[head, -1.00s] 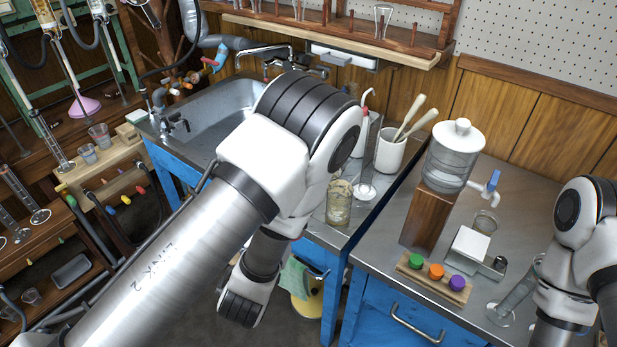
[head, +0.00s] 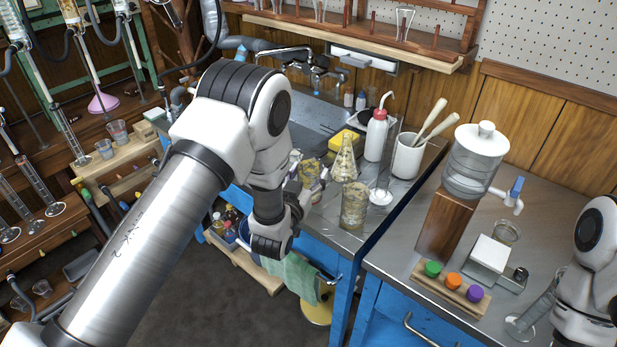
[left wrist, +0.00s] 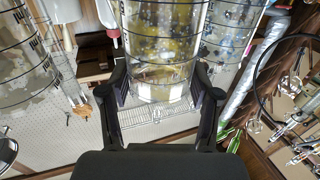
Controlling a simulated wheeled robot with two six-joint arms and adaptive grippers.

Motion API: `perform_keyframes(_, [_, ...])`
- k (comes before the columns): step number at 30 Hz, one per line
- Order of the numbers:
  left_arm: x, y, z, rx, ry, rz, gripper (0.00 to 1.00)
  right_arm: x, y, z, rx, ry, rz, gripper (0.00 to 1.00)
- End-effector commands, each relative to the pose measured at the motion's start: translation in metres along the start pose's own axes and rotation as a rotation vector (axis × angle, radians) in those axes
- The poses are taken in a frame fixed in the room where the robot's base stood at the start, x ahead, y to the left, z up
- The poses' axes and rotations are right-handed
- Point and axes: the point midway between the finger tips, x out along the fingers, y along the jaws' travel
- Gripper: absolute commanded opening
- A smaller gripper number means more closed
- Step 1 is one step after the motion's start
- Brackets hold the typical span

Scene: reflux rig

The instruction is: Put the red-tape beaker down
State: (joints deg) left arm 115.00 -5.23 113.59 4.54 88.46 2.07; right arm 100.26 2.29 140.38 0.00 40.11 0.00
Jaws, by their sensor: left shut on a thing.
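My left gripper (head: 312,191) is at the front of the steel counter beside the sink, partly hidden by my wrist. In the left wrist view, its two fingers (left wrist: 164,88) are shut on a dirty glass beaker (left wrist: 164,45) with dark marks and yellowish stains. In the head view this beaker (head: 309,170) shows only in part, just beyond the fingers. No red tape can be made out on it. I cannot tell whether its base touches the counter. My right gripper is out of view.
A stained beaker (head: 354,207) stands right of the gripper, with a stained conical flask (head: 344,160) behind it. A green cloth (head: 300,276) hangs below the counter front.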

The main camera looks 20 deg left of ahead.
Motion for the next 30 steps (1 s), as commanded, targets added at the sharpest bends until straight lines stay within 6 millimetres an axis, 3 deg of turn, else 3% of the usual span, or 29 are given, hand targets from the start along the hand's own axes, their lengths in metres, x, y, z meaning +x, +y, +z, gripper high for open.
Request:
perform_keyframes(3, [0.000,0.000,0.013,0.000,0.001,0.000,0.17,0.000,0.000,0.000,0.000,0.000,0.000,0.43])
perform_keyframes(12, [0.000,0.000,0.016,0.000,0.002,0.000,0.17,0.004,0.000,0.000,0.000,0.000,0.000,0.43])
perform_keyframes(13, [0.000,0.000,0.016,0.000,0.001,0.000,0.66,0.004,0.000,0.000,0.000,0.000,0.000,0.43])
perform_keyframes(15, [0.000,0.000,0.015,0.000,0.001,0.000,0.88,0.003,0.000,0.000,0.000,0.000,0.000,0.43])
perform_keyframes(26, [0.000,0.000,0.011,0.000,0.002,0.000,0.88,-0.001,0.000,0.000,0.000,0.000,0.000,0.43])
perform_keyframes(30, [-0.018,0.001,0.013,0.000,-0.003,0.000,0.88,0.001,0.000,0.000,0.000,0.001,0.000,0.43])
